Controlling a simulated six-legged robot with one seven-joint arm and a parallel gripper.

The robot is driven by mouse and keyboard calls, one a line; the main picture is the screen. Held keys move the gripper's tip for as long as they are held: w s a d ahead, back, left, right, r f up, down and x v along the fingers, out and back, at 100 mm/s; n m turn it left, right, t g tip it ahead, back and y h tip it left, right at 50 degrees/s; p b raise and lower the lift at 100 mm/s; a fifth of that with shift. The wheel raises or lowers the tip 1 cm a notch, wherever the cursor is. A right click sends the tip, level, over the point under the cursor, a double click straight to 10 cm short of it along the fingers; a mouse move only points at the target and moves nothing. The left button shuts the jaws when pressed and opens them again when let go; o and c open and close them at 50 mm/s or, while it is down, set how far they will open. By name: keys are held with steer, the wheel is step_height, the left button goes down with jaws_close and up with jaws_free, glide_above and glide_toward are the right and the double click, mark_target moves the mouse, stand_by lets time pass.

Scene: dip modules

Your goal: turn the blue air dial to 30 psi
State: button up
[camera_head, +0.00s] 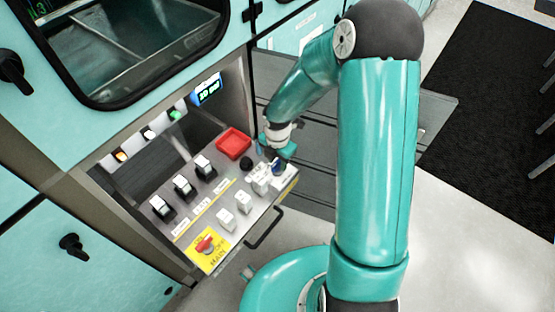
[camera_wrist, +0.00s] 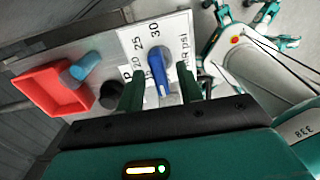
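The blue air dial (camera_wrist: 159,72) sits on a white plate printed with 20, 25, 30 and psi. Its far end points up in the wrist view, close to the 30 mark. My gripper (camera_wrist: 161,76) is open, with one green finger on each side of the dial. Small gaps seem to show between the fingers and the dial; I cannot tell whether either finger touches it. In the head view my gripper (camera_head: 280,157) is at the panel's right end, and the dial (camera_head: 278,169) is partly hidden by it. A lit blue display (camera_head: 207,91) is too small to read surely.
A red square tray (camera_head: 233,143) and a black knob (camera_head: 246,164) are beside the dial. A small blue cylinder (camera_wrist: 86,65) is near the tray. White switches (camera_head: 183,187), a red emergency button (camera_head: 205,245) and a black handle (camera_head: 264,229) are on the panel.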

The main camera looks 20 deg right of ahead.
jaws_close()
